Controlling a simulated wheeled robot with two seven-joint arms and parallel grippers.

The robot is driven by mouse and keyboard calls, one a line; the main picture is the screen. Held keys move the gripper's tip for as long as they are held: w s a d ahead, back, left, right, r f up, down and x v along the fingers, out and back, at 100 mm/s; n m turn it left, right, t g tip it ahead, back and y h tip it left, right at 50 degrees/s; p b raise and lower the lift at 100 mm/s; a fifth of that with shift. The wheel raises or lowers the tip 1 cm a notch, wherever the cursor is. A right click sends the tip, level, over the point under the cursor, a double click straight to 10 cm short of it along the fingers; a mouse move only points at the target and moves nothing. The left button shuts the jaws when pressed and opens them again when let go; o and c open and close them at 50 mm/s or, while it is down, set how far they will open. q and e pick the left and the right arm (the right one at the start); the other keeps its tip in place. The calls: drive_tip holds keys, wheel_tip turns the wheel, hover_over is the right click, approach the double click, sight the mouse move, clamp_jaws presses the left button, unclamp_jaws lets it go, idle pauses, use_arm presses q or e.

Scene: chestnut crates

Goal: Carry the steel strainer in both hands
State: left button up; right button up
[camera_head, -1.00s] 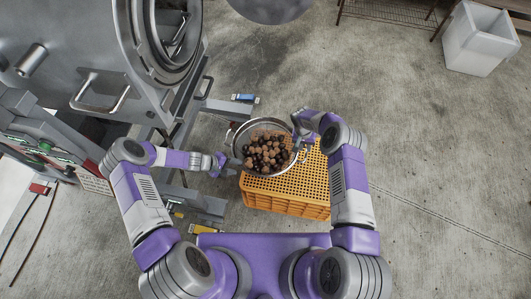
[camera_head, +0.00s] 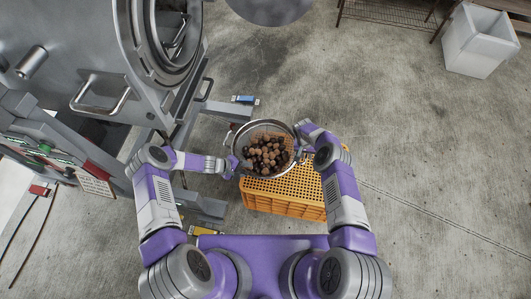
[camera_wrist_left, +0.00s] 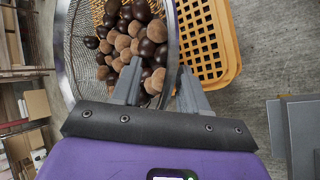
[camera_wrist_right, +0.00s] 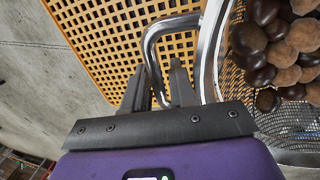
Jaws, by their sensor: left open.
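The steel strainer (camera_head: 236,139) is a round mesh bowl with a shiny rim, holding dark and light brown chestnuts (camera_head: 267,154). It appears over the back part of the orange crate; whether it touches is unclear. My left gripper (camera_head: 235,166) is open at the strainer's left side. In the left wrist view its fingers (camera_wrist_left: 160,78) stand either side of the rim (camera_wrist_left: 172,45). My right gripper (camera_head: 299,146) is at the right side. In the right wrist view its fingers (camera_wrist_right: 160,70) are closed around the bent tube handle (camera_wrist_right: 151,42).
The orange perforated crate (camera_head: 285,203) sits on the concrete floor in front of me. A large steel machine (camera_head: 80,60) fills the left side. A white bin (camera_head: 478,42) stands at the far right by a wire rack (camera_head: 390,12). Floor to the right is clear.

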use_arm(q)
drive_tip(key=shift+w+d+f, duration=0.1)
drive_tip(key=shift+d+f, duration=0.15)
drive_tip(key=shift+f, duration=0.05)
use_arm(e)
drive_tip(key=shift+d+f, duration=0.1)
drive_tip(key=shift+f, duration=0.35)
use_arm(q)
drive_tip(key=shift+c, duration=0.2)
use_arm(e)
drive_tip(key=shift+c, duration=0.2)
use_arm(q)
drive_tip(key=c, duration=0.5)
use_arm(e)
clamp_jaws()
use_arm(q)
clamp_jaws()
